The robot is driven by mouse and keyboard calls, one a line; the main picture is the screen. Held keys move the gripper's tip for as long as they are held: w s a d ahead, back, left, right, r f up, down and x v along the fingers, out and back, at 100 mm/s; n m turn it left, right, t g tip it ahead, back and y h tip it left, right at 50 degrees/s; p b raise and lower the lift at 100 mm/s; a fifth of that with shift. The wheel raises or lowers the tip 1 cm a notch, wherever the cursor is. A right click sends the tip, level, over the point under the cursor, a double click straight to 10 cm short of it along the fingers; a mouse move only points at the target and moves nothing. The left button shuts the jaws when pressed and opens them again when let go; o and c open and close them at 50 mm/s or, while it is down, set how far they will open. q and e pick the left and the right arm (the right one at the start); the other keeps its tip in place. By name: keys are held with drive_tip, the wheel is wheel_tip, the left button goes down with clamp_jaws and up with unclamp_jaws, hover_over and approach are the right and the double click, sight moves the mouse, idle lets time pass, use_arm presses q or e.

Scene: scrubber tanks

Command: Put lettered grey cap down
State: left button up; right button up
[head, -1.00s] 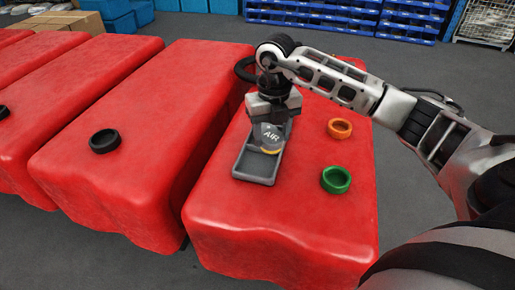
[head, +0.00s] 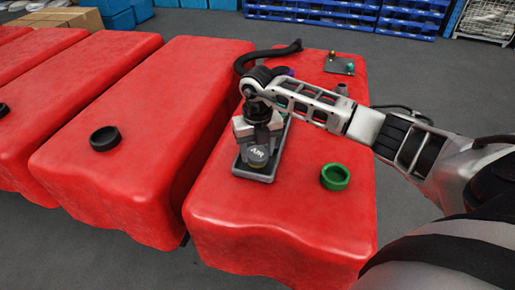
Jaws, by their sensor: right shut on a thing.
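The lettered grey cap (head: 257,157), with "AIR" on its top, is at the front end of the grey tray (head: 240,171). My right gripper (head: 257,142) points down over the tray and is shut on the cap. The cap appears low in or just above the tray; I cannot tell whether it touches the tray floor. The tray lies on the nearest red tank (head: 300,225), and my gripper hides much of it. My left gripper is not in view.
A green ring (head: 335,177) sits on the same tank to the right. A black ring (head: 104,139) is on the neighbouring tank. A black hose (head: 268,54) and a dark plate with small knobs (head: 339,65) are at the back. The tank's front is clear.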

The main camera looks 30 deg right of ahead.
sight(257, 152)
drive_tip(key=o, duration=1.1)
drive_tip(key=shift+r, duration=0.1)
wheel_tip(257, 152, up, 12)
drive_tip(key=shift+r, duration=0.1)
